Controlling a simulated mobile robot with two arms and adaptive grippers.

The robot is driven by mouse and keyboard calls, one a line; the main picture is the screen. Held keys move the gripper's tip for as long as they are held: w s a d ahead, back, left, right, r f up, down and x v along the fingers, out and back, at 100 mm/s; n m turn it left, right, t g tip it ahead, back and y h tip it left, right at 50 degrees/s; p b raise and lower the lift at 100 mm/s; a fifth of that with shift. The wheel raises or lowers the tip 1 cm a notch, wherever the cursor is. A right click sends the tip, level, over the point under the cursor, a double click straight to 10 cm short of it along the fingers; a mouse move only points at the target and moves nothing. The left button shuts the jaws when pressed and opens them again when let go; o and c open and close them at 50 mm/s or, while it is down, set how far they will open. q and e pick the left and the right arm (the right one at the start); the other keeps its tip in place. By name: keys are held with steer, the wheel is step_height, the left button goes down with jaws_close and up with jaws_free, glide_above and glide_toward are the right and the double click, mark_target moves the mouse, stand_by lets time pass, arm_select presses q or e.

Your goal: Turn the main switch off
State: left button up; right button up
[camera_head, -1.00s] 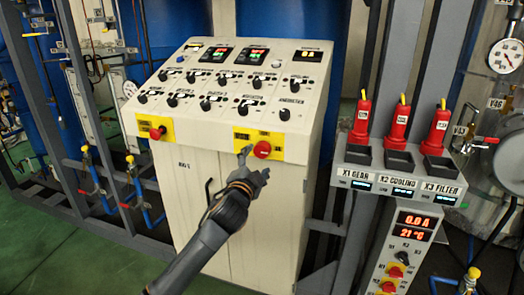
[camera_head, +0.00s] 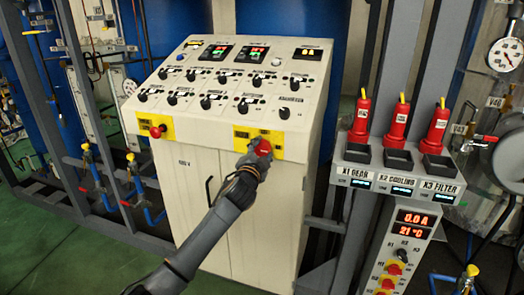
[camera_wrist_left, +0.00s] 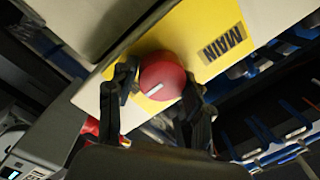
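The main switch is a red round knob (camera_head: 263,147) on a yellow plate (camera_head: 242,132) at the lower right of the sloped control panel. In the left wrist view the red knob (camera_wrist_left: 162,76) has a short white mark, and its yellow plate (camera_wrist_left: 190,40) carries the word MAIN. My left gripper (camera_head: 254,161) is at the knob from below. In the left wrist view the fingers of my left gripper (camera_wrist_left: 163,92) stand one on each side of the knob, close to its edges. Whether they press on it cannot be told. My right gripper is not in view.
A second red knob (camera_head: 157,131) on a yellow plate is at the panel's left. The panel (camera_head: 225,125) has several black knobs above. To the right stands a grey holder (camera_head: 352,171) with three red-handled plugs.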

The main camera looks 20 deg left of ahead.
arm_select(q)
steer(key=c, duration=0.5)
steer(key=shift+n, duration=0.3)
steer(key=n+p, duration=0.1)
steer(key=n, duration=0.2)
steer(key=shift+r+n, duration=0.1)
steer(key=shift+n, duration=0.2)
steer(key=n+p, duration=0.1)
steer(key=n, duration=0.2)
steer(key=shift+r+n+g, duration=0.1)
steer(key=shift+n+g, duration=0.2)
steer(key=n+h+p, duration=0.1)
steer(key=n+p, duration=0.1)
steer(key=n, duration=0.3)
steer(key=shift+a+n+p, duration=0.15)
steer(key=shift+n+p, duration=0.15)
steer(key=shift+n, duration=0.1)
steer(key=shift+a+n+p, duration=0.1)
steer(key=shift+n+p, duration=0.5)
steer(key=shift+n, duration=1.1)
